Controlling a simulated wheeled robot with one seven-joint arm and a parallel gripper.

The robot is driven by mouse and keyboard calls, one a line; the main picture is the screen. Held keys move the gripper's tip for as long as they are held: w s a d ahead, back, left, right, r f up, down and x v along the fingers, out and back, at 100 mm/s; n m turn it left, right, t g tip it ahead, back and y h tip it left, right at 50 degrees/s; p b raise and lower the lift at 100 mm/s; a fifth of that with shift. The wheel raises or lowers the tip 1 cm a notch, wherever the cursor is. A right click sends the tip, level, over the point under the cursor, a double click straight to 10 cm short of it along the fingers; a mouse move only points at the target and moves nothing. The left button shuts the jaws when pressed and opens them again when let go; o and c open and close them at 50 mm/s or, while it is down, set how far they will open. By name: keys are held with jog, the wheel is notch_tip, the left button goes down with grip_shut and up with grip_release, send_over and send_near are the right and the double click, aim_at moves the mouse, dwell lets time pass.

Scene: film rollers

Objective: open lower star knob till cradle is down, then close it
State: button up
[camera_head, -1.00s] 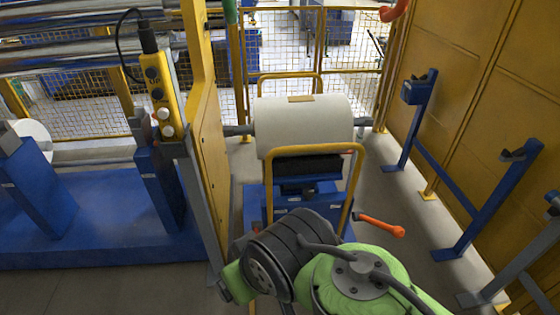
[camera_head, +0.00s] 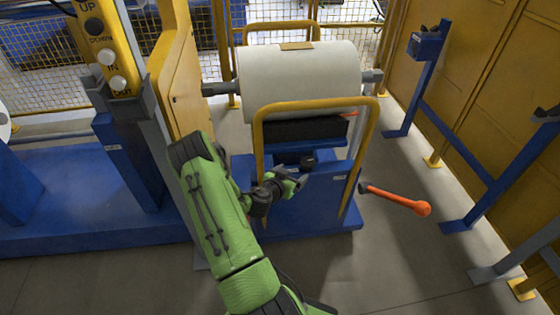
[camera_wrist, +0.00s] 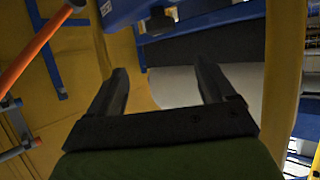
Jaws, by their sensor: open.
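A blue cart (camera_head: 330,200) with a yellow handle frame (camera_head: 318,103) stands in the middle of the head view. A large white roll (camera_head: 300,78) sits over its dark cradle (camera_head: 305,130). A small dark knob-like part (camera_head: 308,162) shows on the blue body below the cradle; its star shape is too small to make out. A similar dark part (camera_wrist: 160,18) shows at the top of the wrist view, beyond my fingers. My gripper (camera_head: 294,186) is at the cart's near face, close below that part. In the wrist view my gripper (camera_wrist: 160,72) is open with nothing between its fingers.
A yellow button box (camera_head: 108,45) and a yellow panel (camera_head: 183,90) stand at left. Blue stands (camera_head: 425,80) line the yellow wall at right. Grey floor is free in front.

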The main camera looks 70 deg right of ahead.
aim_at(307, 162)
jog(key=x, duration=0.5)
jog(key=b+x, duration=0.1)
jog(key=x, duration=0.4)
jog(key=b+x, duration=0.1)
jog(key=x, duration=0.5)
jog(key=shift+w+a+f, duration=0.1)
jog(key=shift+w+f, duration=0.05)
jog(key=shift+f, duration=0.2)
jog(key=c, duration=1)
